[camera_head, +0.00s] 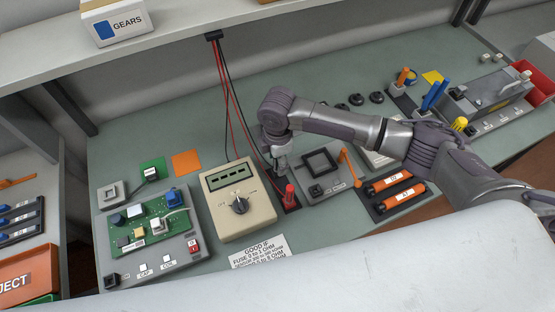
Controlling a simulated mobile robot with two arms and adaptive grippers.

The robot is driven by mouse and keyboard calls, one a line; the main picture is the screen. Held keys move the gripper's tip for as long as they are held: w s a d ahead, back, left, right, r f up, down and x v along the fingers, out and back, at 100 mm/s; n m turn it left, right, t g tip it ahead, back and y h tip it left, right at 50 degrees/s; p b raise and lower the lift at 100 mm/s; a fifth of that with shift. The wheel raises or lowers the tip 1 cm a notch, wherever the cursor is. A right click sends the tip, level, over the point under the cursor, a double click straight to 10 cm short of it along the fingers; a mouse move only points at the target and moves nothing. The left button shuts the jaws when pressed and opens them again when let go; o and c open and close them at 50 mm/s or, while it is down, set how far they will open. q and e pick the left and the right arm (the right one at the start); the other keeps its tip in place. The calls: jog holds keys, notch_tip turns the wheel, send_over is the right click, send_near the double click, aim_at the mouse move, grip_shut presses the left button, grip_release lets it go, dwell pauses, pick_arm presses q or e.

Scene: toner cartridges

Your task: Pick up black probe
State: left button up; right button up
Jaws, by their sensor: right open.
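My right gripper (280,166) is open and points down just above and behind the red probe (289,194). The red probe stands upright in a dark holder (291,207) to the right of the beige multimeter (236,228). I cannot make out the black probe; the gripper covers the area behind the red one. A black lead (231,105) and red leads (222,75) hang from a clip under the shelf. The black lead drops behind the multimeter and gripper. I cannot tell whether the gripper touches anything. My left gripper is not in view.
A circuit board fixture (188,254) is left of the multimeter. A grey fixture with a black square frame (322,161) is close right of the gripper. Orange cartridges (388,183) lie farther right, beside my forearm. The shelf (180,25) overhangs the back.

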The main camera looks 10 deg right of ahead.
jog(key=shift+f, duration=0.1)
jog(key=shift+c, duration=0.5)
grip_shut()
jog(key=shift+r, duration=0.55)
notch_tip(320, 180, up, 2)
jog(key=shift+w+r+b, duration=0.1)
jog(key=shift+r+b, duration=0.1)
jog(key=shift+b, duration=0.55)
jog(key=s+d+r+b, duration=0.2)
jog(key=s+d+r, duration=0.4)
jog(key=s, duration=0.3)
jog(key=shift+s+d+r, duration=0.35)
jog(key=shift+s+r, duration=0.05)
jog(key=shift+r, duration=0.4)
